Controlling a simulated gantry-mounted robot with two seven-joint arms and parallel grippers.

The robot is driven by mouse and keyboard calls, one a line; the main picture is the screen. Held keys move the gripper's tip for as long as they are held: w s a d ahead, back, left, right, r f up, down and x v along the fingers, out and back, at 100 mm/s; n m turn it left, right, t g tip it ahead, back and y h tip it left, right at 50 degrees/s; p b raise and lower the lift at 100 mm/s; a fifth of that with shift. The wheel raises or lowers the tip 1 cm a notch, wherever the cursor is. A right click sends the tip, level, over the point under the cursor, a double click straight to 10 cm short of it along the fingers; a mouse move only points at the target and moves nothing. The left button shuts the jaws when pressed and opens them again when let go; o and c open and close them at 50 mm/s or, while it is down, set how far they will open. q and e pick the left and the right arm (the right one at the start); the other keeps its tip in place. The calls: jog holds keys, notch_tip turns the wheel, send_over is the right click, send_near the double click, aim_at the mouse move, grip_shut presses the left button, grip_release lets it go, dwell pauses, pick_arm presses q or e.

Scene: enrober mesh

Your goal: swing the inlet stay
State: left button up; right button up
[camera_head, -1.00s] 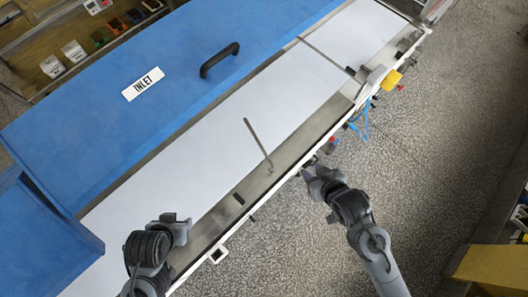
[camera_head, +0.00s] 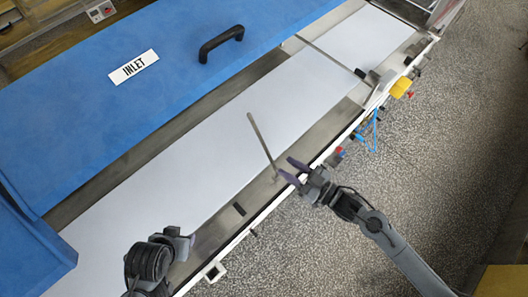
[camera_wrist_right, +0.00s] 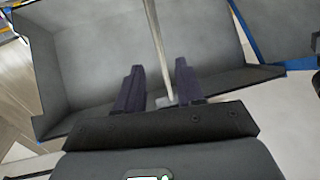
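The inlet stay (camera_head: 262,142) is a thin grey rod standing up at a slant from the metal edge of the machine, in front of the blue cover marked INLET (camera_head: 170,90). My right gripper (camera_head: 287,168) is open beside the foot of the rod. In the right wrist view the rod (camera_wrist_right: 157,45) runs down between the two spread dark fingers (camera_wrist_right: 158,85) to a small block at its foot; I see no grip on it. My left gripper (camera_head: 185,242) is at the lower left over the near edge, and its fingers are not clear.
The white belt (camera_head: 240,130) runs diagonally below the cover, which has a black handle (camera_head: 221,43). A second rod (camera_head: 330,54) lies farther along, near a yellow part (camera_head: 401,87) and blue hoses (camera_head: 374,131). The speckled floor (camera_head: 420,190) at right is clear.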

aim_at(270, 156)
jog(key=p+x, duration=0.1)
jog(key=x, duration=0.7)
jog(key=shift+r, duration=0.15)
jog(key=shift+x, duration=0.9)
grip_shut()
